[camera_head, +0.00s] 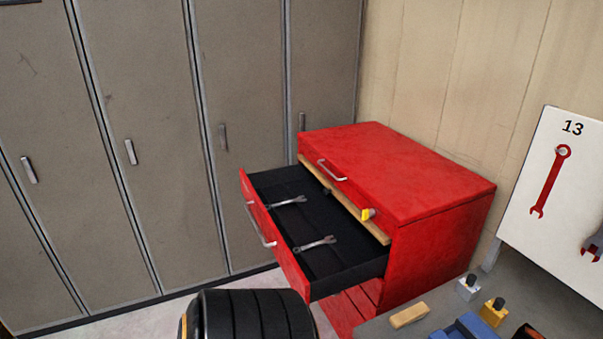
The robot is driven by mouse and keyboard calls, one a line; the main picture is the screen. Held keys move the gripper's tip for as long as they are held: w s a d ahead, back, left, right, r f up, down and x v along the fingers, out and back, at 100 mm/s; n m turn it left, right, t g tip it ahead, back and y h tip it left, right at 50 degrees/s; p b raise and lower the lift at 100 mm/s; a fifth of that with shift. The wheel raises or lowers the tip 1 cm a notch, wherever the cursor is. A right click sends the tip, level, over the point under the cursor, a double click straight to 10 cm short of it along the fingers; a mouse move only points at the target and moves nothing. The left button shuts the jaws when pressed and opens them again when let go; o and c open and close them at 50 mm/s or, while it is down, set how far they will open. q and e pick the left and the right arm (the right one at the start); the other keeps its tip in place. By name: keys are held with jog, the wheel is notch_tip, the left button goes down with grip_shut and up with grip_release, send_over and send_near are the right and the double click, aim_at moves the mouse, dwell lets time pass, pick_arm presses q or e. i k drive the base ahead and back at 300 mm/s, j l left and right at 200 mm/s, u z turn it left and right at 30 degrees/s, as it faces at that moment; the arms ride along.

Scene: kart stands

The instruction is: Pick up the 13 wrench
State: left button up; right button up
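Two silver wrenches lie apart on the black floor of the open drawer (345,271) of a red tool cabinet (440,205). The farther wrench (288,202) lies near the drawer's back left part. The nearer wrench (315,244) lies toward the front right part. Any size marks on them are too small to read, so I cannot tell which is the 13. A white board (520,205) at the right shows "13" above a red wrench picture (550,182). Neither of my grippers can be made out in this view.
Grey lockers (160,130) stand behind and left. A black ribbed, round object (255,316) stands before the drawer. A workbench (385,325) at lower right carries a wooden block (410,315) and several small items.

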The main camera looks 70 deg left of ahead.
aim_at(327, 240)
jog(key=u, duration=2.2)
